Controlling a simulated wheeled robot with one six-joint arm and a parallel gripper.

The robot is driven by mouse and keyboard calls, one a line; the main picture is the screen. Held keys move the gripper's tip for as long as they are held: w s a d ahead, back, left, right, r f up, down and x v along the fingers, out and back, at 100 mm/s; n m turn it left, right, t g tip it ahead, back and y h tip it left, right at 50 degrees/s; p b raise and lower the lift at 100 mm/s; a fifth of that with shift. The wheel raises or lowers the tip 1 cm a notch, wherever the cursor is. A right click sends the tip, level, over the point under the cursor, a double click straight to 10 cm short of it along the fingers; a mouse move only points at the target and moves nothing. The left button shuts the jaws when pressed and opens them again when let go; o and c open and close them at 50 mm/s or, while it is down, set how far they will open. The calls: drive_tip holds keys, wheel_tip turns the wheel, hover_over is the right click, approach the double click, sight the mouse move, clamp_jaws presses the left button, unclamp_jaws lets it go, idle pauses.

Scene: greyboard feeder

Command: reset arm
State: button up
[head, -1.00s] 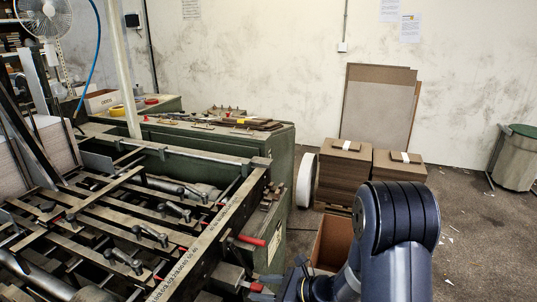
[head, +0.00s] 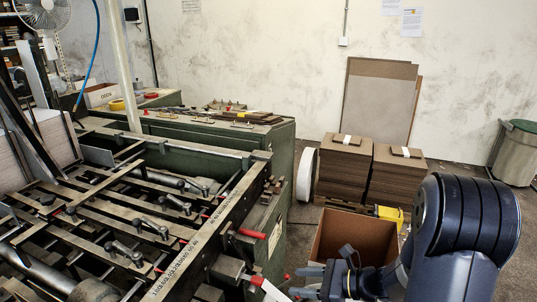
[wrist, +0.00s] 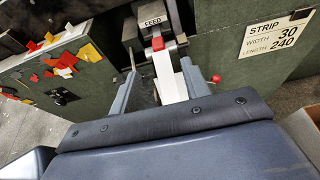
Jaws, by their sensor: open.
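My gripper (head: 297,281) is open, low at the right side of the machine. Its two fingers also show in the wrist view (wrist: 158,68), spread apart. The strip also shows in the head view (head: 272,291), just left of the fingers. A red-tipped part (wrist: 158,43) sits over the strip at the slot. My dark blue arm fills the lower right of the head view.
An open cardboard box (head: 350,235) stands just behind my gripper. Stacks of greyboard (head: 345,170) and a yellow object (head: 388,213) are beyond. The green machine (head: 275,190) with red-tipped levers (head: 252,234) is close on the left. A bin (head: 515,155) stands far right.

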sight(263, 281)
drive_tip(key=x, duration=1)
drive_tip(key=shift+s+a+f, duration=0.1)
drive_tip(key=shift+a+f, duration=0.1)
drive_tip(key=shift+a, duration=0.25)
drive_tip(key=s+d+p, duration=0.2)
drive_tip(key=d, duration=0.6)
drive_tip(key=shift+s+d+r, duration=0.15)
drive_tip(key=shift+s+r, duration=0.25)
drive_tip(key=shift+s, duration=0.15)
